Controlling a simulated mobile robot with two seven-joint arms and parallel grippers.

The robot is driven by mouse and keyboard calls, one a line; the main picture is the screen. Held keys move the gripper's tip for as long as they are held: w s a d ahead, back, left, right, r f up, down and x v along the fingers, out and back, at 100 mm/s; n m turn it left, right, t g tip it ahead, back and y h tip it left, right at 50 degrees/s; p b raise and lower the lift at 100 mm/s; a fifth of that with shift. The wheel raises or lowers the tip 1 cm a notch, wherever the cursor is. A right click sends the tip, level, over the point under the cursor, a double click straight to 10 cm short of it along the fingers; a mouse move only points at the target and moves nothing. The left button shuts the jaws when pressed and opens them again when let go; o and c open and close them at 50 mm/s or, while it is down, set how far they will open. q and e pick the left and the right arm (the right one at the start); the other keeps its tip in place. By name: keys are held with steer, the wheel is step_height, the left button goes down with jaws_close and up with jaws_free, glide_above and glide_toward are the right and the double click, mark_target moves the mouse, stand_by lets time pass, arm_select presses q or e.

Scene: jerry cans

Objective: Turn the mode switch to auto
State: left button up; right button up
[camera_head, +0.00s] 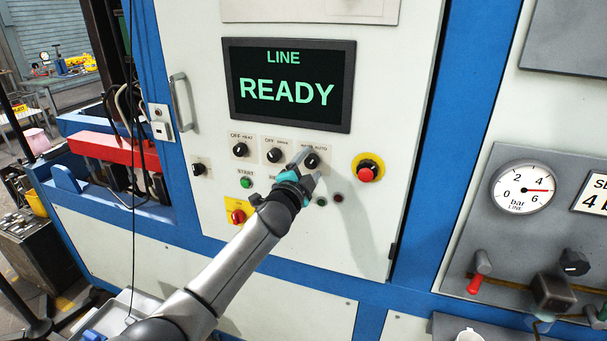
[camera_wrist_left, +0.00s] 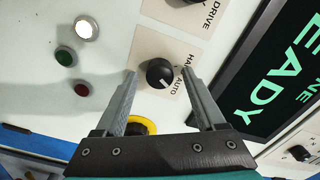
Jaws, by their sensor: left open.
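The mode switch is a round black knob (camera_head: 312,161) on a pale plate labelled AUTO, with the other word partly hidden. It is the rightmost of the row of knobs under the display. My left gripper (camera_head: 309,165) is open at this knob. In the left wrist view its two fingers (camera_wrist_left: 159,76) stand on either side of the knob, with gaps showing. My right gripper is not in view.
The display (camera_head: 290,86) reads LINE READY. A red emergency button (camera_head: 366,174) on a yellow ring sits just right of the switch. The DRIVE knob (camera_head: 275,155) is to its left. Small push buttons, including a green one (camera_head: 246,182), lie below. A gauge panel (camera_head: 540,235) stands at right.

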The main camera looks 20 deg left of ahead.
arm_select(q)
steer(key=s, duration=1.5)
steer(key=shift+a+b, duration=0.25)
steer(key=shift+b, duration=0.1)
step_height(320, 180, down, 26)
steer(key=s+a+n+g+y+b, duration=0.1)
steer(key=s+a+n+g+b, duration=0.2)
steer(key=g+b, duration=0.25)
steer(key=s+f+n+g+b, duration=0.2)
steer(key=s+f, duration=0.3)
steer(key=f, duration=0.7)
steer(key=s+f+n+g+b, duration=0.1)
steer(key=s+f+g+b, duration=0.15)
steer(key=s+f, duration=0.6)
steer(key=s+d+f+n+g+b, duration=0.2)
steer(key=s+f+g+b, duration=0.1)
steer(key=s+f, duration=1.1)
steer(key=s+d+f+n+g+b, duration=0.2)
steer(key=s+f+n+g+b, duration=0.1)
steer(key=s+f, duration=1.1)
steer(key=s+g+b, duration=0.1)
steer(key=s+b, duration=0.1)
steer(key=s, duration=0.2)
steer(key=shift+f, duration=0.15)
